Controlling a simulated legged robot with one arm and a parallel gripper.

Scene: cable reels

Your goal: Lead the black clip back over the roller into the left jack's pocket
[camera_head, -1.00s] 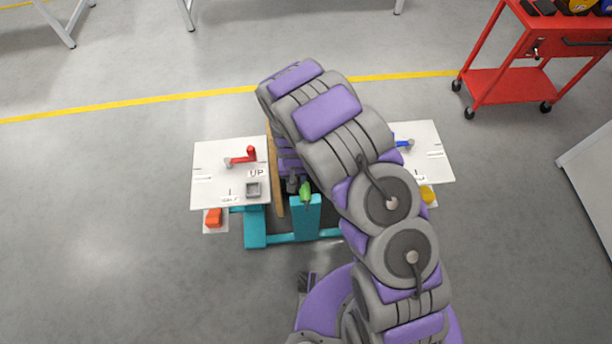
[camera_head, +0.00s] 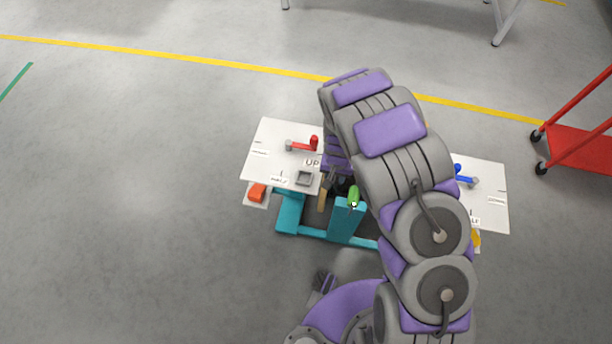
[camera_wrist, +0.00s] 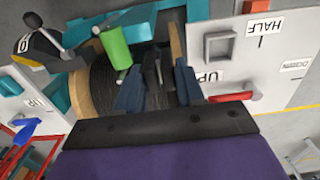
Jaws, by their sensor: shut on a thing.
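My gripper (camera_wrist: 155,88) is shut on a dark clip (camera_wrist: 152,68), seen between its two blue-grey fingers in the wrist view. In the head view my gripper (camera_head: 331,180) is partly hidden by my arm. The green roller (camera_wrist: 115,47), also in the head view (camera_head: 353,197), is on the teal stand, beside and apart from the fingers. The grey square pocket (camera_head: 304,178) is on the left jack's white top, left of my gripper. The wrist view shows this pocket (camera_wrist: 219,46) at the right.
A red lever (camera_head: 303,144) is on the left top and a blue lever (camera_head: 464,174) on the right top. The reel's wooden flange (camera_wrist: 80,95) and black winding (camera_wrist: 103,85) lie close to the fingers. A red cart (camera_head: 580,145) is far right.

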